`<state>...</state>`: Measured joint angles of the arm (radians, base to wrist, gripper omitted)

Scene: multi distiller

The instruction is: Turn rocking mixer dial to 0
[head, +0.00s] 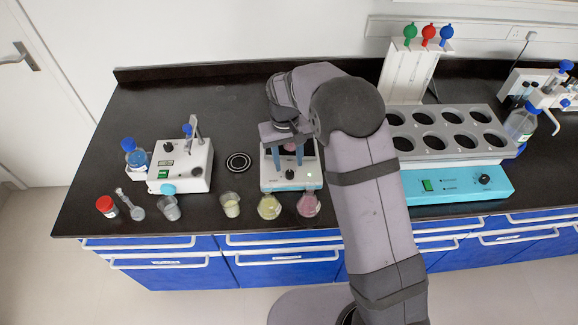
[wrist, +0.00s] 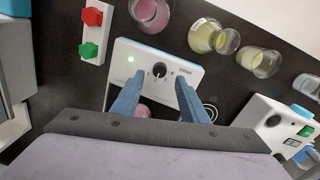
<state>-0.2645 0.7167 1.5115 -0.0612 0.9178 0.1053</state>
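The rocking mixer (head: 268,182) is a small white device with a blue lower edge, also seen in the wrist view (wrist: 192,82). Its black dial (wrist: 158,70) sits on the front panel among small scale marks. The dial's setting is too small to read. A green light (wrist: 130,59) glows beside it. The dial also shows in the head view (head: 290,174). My gripper (wrist: 158,80) is open, its two blue fingers apart over the panel, one toward each side of the dial. It also shows in the head view (head: 289,158). I cannot tell whether the fingers touch anything.
Another white device (head: 181,167) is at left. A grey rack on a blue base (head: 455,185) is at right.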

